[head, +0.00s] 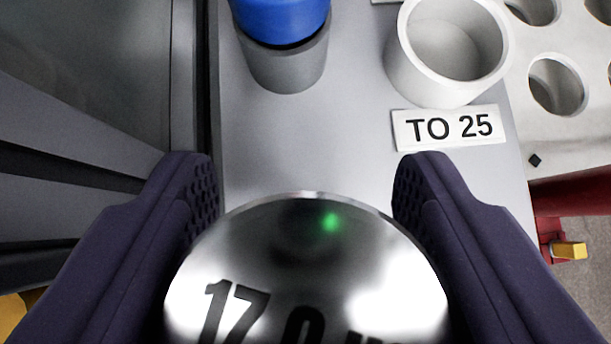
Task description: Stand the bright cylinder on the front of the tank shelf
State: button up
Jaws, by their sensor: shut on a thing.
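The bright cylinder (305,265) is shiny metal with dark printing that begins "17". It shows at the bottom centre of the head view, and its lower part is cut off by the frame edge. My gripper (306,185) has a dark purple finger on each side of it and is shut on it. A grey shelf surface (330,130) lies beyond and beneath the cylinder. I cannot tell whether the cylinder touches it.
A grey cup with a blue top (285,65) stands beyond the cylinder. A white open cup (447,50) stands right of it, behind a "TO 25" label (449,127). A white plate with round holes (580,110) and a red part (570,195) are at right. Dark panels (90,90) line the left.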

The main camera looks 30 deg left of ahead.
notch_tip(320, 180, down, 2)
jog(key=shift+f+b, duration=0.25)
jog(key=shift+b, duration=0.2)
jog(key=shift+r, duration=0.15)
jog(key=o, duration=1.5)
